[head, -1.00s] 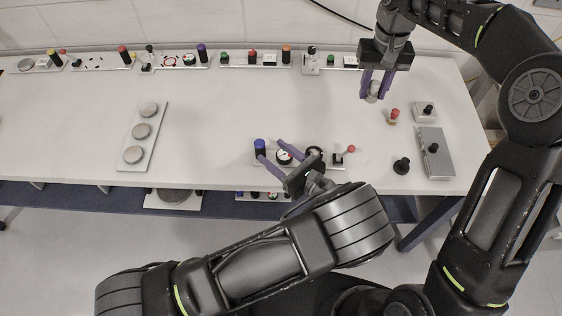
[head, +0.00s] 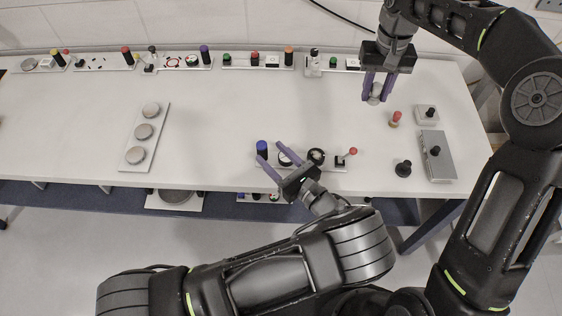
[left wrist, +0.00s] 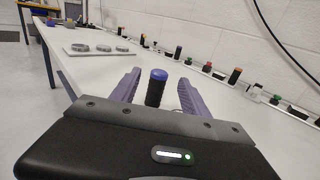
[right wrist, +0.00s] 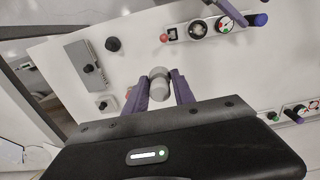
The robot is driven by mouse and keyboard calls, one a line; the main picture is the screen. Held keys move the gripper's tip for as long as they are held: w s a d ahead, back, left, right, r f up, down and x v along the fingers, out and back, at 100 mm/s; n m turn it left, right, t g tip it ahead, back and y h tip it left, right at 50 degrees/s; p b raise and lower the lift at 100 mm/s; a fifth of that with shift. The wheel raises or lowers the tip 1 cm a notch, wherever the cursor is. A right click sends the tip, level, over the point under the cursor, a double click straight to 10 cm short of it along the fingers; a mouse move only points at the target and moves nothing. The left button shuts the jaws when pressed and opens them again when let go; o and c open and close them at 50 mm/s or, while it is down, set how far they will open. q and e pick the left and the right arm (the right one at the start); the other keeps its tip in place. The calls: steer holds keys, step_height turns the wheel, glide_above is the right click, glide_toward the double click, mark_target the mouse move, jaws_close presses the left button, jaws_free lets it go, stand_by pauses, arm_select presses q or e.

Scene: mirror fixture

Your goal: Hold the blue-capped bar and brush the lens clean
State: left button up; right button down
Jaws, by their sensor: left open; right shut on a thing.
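The blue-capped bar (head: 261,153) stands upright, black with a blue top, at the left end of a small panel (head: 334,168) near the table's front edge. My left gripper (head: 268,151) is open, its purple fingers pointing at the bar. In the left wrist view the bar (left wrist: 154,92) shows between the fingers (left wrist: 154,84). The panel also carries a dial (right wrist: 223,23) and a black-ringed round face (right wrist: 197,30), possibly the lens; my left fingers partly cover the dial in the head view. My right gripper (head: 375,99) is shut on a grey rounded piece (right wrist: 159,84), further back and right.
A red-topped tan peg (head: 395,119), a black knob (head: 403,168) and grey boxes (head: 437,165) stand at the right. A red-balled lever (head: 353,152) rises at the panel's right end. A plate with three discs (head: 132,158) lies left. Several panels line the back edge. The table middle is clear.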

arm_select(q)
steer(key=x, duration=0.8)
steer(key=shift+w+a, duration=0.15)
steer(key=shift+a, duration=0.1)
steer(key=shift+c, duration=0.5)
jaws_close()
stand_by(1.4)
